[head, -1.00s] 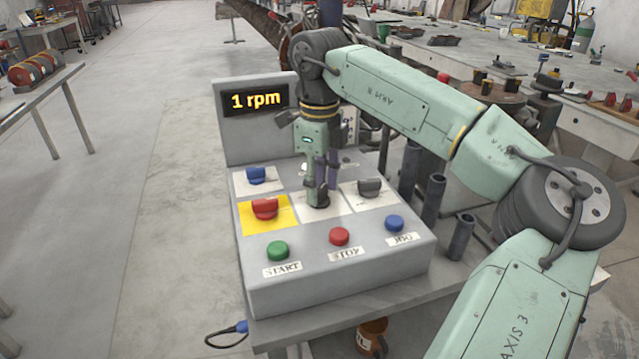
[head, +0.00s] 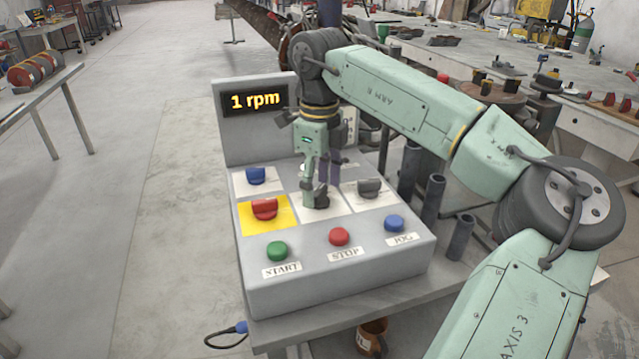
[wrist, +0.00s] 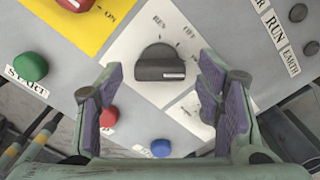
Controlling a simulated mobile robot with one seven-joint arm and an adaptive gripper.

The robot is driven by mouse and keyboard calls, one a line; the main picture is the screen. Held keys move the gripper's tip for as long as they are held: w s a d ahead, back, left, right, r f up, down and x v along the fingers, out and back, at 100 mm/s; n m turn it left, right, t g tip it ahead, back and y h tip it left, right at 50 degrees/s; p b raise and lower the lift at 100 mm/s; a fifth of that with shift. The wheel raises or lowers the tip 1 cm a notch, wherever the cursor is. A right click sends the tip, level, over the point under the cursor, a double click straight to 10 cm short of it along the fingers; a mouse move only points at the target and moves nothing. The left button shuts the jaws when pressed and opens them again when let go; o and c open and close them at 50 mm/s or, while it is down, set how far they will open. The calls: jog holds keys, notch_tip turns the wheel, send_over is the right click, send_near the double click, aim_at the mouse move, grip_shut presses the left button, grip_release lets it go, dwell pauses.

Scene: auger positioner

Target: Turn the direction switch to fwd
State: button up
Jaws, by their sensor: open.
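The direction switch is a black rotary knob (wrist: 160,64) on a white plate with REV and OFF lettering in the wrist view. A third label, if any, is hidden or unreadable. Its white mark sits at the lower right of the knob. In the head view the knob (head: 322,197) is partly hidden by my gripper (head: 314,190). My gripper (wrist: 166,95) is open, pointing down at the panel, with its purple-padded fingers on either side of the knob in the wrist view. Gaps show there between the fingers and the knob.
The grey control box also holds a red switch (head: 265,209) on yellow, a blue knob (head: 256,175), a grey knob (head: 369,187), and green START (head: 277,251), red STOP (head: 339,236) and blue JOG (head: 394,223) buttons. The display (head: 254,100) reads 1 rpm.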

aim_at(320, 190)
notch_tip(320, 190, up, 12)
dwell(0.5)
